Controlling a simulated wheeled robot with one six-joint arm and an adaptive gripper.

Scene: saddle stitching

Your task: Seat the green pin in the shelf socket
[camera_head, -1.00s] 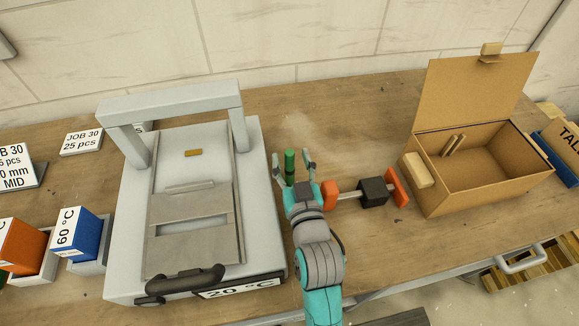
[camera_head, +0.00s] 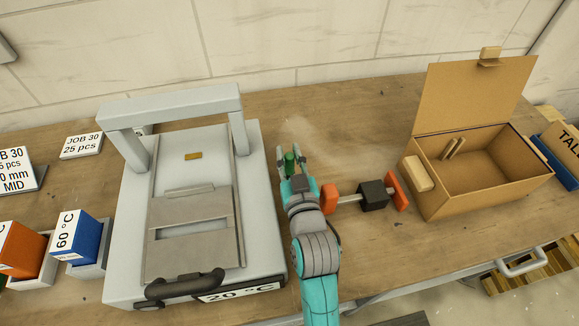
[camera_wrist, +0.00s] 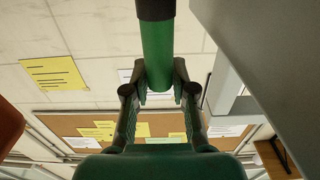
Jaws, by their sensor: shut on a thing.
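The green pin (camera_head: 289,163) stands roughly upright between the fingers of my gripper (camera_head: 291,152), just right of the grey press. My gripper is shut on it, with one finger on each side. In the wrist view the pin (camera_wrist: 158,55) runs up from between the fingertips (camera_wrist: 161,90) and has a dark end at the top edge. The pin's lower end is hidden by the gripper in the head view. I cannot make out a shelf socket in either view.
The grey press (camera_head: 263,215) stands close at the left. An orange-ended bar with a black block (camera_head: 373,194) lies close at the right. An open cardboard box (camera_head: 480,185) stands farther right. The table behind the gripper is clear.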

